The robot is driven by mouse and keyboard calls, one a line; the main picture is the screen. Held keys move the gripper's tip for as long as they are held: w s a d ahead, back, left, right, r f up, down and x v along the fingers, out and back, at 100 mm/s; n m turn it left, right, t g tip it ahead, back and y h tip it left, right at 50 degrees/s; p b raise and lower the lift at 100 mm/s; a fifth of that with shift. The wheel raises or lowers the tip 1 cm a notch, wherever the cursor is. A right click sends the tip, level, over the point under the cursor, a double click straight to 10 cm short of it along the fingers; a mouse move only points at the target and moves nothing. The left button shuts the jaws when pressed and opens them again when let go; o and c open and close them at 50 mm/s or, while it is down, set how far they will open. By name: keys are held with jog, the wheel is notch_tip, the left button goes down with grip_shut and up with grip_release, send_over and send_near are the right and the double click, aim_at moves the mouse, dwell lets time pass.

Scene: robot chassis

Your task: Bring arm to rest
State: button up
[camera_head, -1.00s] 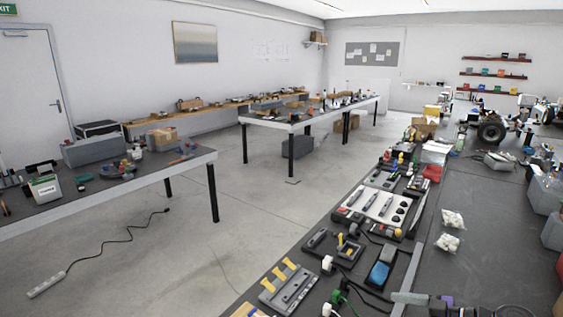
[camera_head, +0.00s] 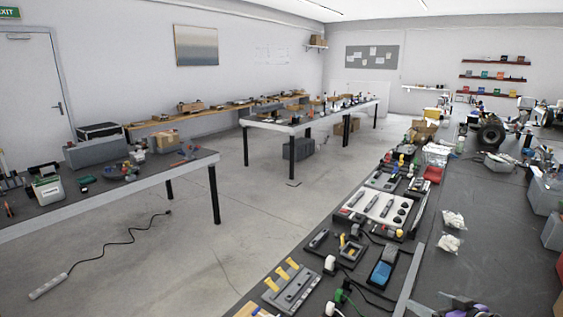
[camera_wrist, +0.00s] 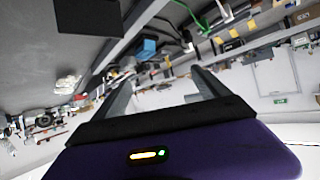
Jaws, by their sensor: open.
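My gripper (camera_wrist: 162,76) shows in the wrist view with its two grey fingers apart and nothing between them. Its purple body (camera_wrist: 180,155) with small lights fills the bottom of that view. The wrist view is strongly tilted, with the bench across its top.
The bench carries a grey block with yellow pieces (camera_head: 291,288), a blue-topped device (camera_head: 381,272), a white tray of tools (camera_head: 377,209) and small white bags (camera_head: 452,220). Grey bins (camera_head: 545,195) stand at the right. Bare bench top lies between bags and bins.

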jog(key=s+f+m+h, duration=0.1)
jog(key=s+f+h, duration=0.1)
jog(key=s, duration=0.3)
jog(key=s+f+m+t+h+b, duration=0.1)
jog(key=s+f+m+h, duration=0.1)
jog(key=s, duration=0.2)
jog(key=s+d+f+m+t+h+b, duration=0.1)
jog(key=s+f+h, duration=0.1)
jog(key=s, duration=0.3)
jog(key=shift+s+f+m+h, duration=0.15)
jog(key=shift+s+m+h, duration=0.15)
jog(key=shift+s+h, duration=0.1)
jog(key=s+a+r+y+b, duration=0.1)
jog(key=s+a+b, duration=0.1)
jog(key=s+a, duration=0.5)
jog(key=s+a+r+n+y+b, duration=0.1)
jog(key=s+a, duration=0.6)
jog(key=s, duration=1.1)
jog(key=s+a+r+n+y+b, duration=0.1)
jog(key=s+a+r+b, duration=0.1)
jog(key=s+a+b, duration=0.2)
jog(key=s+a, duration=0.3)
jog(key=s, duration=0.5)
jog(key=shift+s+r+t, duration=0.2)
jog(key=shift+r+t, duration=0.05)
jog(key=shift+t, duration=0.15)
jog(key=shift+c, duration=0.5)
